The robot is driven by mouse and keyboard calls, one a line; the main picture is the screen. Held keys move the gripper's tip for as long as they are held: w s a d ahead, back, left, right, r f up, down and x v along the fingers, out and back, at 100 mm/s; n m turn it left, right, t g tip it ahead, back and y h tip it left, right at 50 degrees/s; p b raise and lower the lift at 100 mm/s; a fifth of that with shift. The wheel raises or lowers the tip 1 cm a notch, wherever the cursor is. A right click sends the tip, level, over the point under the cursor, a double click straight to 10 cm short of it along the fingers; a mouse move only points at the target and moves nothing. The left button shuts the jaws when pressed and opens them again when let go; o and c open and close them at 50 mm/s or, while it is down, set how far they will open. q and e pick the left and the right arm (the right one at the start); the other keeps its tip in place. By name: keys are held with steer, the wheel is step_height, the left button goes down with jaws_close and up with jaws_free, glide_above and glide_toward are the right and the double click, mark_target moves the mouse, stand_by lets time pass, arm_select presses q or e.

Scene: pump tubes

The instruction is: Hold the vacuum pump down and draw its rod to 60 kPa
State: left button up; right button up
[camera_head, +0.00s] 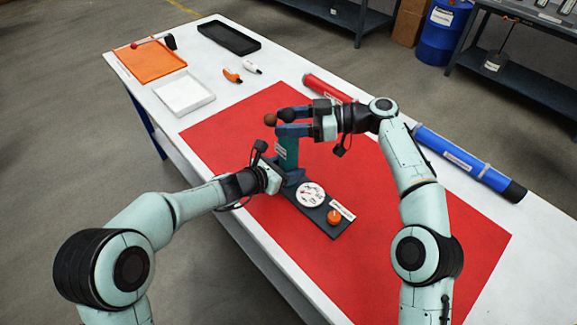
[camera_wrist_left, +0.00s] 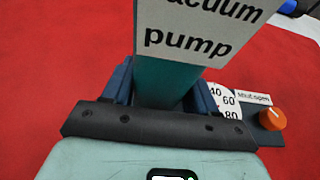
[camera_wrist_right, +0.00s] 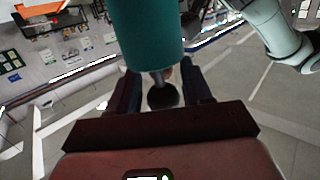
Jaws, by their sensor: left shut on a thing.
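The vacuum pump has an upright teal body (camera_head: 287,152) on a dark base (camera_head: 324,218) with a round white dial (camera_head: 311,194) and an orange knob (camera_head: 334,217). My left gripper (camera_head: 290,177) is shut around the lower body; the left wrist view shows its blue fingers on both sides, below the "vacuum pump" label (camera_wrist_left: 200,38). My right gripper (camera_head: 291,122) is at the pump's top. In the right wrist view its fingers stand apart on either side of the rod's dark ball end (camera_wrist_right: 162,96). The dial's needle is too small to read.
The pump stands on a red mat (camera_head: 420,235) on a white table. A red tube (camera_head: 325,88) and a blue tube (camera_head: 470,164) lie behind. An orange tray (camera_head: 150,65), white tray (camera_head: 184,95) and black tray (camera_head: 229,37) are at the far left. The mat's front right is clear.

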steer(key=shift+o, duration=1.3)
steer(key=d+r, duration=0.1)
steer(key=d, duration=0.7)
steer(key=shift+d, duration=0.1)
steer(key=shift+c, duration=0.4)
steer(key=shift+a+f, duration=0.2)
steer(key=shift+a, duration=1.15)
steer(key=shift+a+f, duration=0.15)
steer(key=shift+a, duration=1.25)
steer(key=shift+a+f, duration=0.2)
steer(key=shift+a, duration=1.15)
